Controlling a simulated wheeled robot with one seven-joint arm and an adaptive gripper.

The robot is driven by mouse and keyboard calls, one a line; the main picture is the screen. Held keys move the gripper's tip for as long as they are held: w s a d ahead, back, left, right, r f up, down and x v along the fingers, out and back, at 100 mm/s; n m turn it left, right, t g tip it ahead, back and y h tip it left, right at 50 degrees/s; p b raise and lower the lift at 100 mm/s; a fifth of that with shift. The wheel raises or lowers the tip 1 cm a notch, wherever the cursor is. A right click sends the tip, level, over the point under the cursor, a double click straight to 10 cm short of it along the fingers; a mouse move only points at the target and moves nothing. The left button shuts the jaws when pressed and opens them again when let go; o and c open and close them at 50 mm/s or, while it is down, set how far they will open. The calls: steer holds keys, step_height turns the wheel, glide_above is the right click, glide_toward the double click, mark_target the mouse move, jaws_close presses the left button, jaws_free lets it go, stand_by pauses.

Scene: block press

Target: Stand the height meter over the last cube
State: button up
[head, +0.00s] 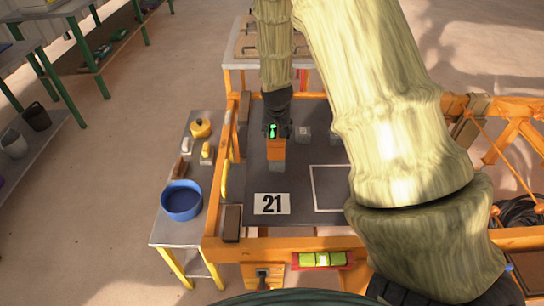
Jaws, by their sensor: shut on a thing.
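My gripper (276,128) is dark, with a small green mark on it, and points down over the left part of the dark press bed. It is shut on an orange block-like thing, which I take to be the height meter (277,152). A grey cube (277,166) shows directly below the orange thing. I cannot tell whether they touch. Another grey cube (303,134) sits to the right of my gripper. A further pale cube (336,140) is partly hidden by my arm.
A side table (178,231) on the left holds a blue bowl (181,203) and small items. My arm hides the bed's right side.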

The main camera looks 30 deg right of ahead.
mark_target(277, 136)
step_height(277, 136, down, 4)
steer(key=shift+s+d+f+p, duration=0.1)
steer(key=shift+d+f+p, duration=0.1)
steer(key=shift+p, duration=0.15)
steer(key=shift+a+f+p, duration=0.15)
steer(key=shift+f+p, duration=0.3)
steer(key=shift+f, duration=2.1)
steer(key=shift+f, duration=0.1)
steer(key=o, duration=1.4)
steer(key=shift+b+v, duration=1.05)
steer(key=shift+v, duration=5.1)
